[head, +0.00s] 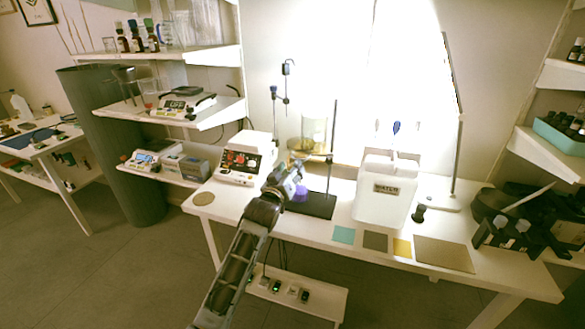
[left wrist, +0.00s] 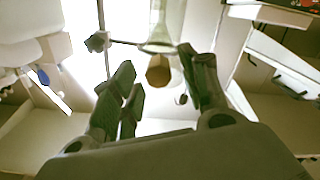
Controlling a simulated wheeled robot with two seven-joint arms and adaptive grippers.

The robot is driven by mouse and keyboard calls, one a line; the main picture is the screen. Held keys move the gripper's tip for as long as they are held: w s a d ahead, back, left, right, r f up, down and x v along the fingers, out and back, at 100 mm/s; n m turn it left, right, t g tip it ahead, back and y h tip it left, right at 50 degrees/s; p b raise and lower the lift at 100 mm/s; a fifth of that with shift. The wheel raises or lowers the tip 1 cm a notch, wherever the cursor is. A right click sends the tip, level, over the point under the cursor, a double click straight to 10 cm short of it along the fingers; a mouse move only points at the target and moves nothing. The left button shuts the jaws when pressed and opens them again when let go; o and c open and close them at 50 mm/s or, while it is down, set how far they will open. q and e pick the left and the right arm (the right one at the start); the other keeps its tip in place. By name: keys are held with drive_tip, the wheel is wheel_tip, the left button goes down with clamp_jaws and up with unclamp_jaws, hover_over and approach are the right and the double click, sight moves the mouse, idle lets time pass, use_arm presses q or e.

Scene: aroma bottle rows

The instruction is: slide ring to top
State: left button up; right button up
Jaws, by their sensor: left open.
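The ring (head: 311,157) sits on a stand, partway up a thin dark upright rod (head: 333,150), with a clear glass vessel (head: 314,131) above it. The stand's dark base (head: 318,205) rests on the table. My left gripper (head: 297,170) is open, below and left of the ring in the head view. In the left wrist view, its spread fingers (left wrist: 162,75) point up toward the glass vessel (left wrist: 165,25) and the clamp (left wrist: 97,42) with its side arm. Nothing is visibly held. Contact with the ring cannot be told. My right gripper is not visible.
A white water container (head: 385,195) stands right of the stand. A white instrument (head: 246,160) stands left. A purple object (head: 301,194) lies near the base. Flat coloured squares (head: 375,241) lie along the front edge. A lamp (head: 455,150) stands further right.

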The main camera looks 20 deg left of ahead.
use_arm(q)
drive_tip(key=shift+w, duration=1.15)
drive_tip(key=shift+c, duration=0.3)
clamp_jaws()
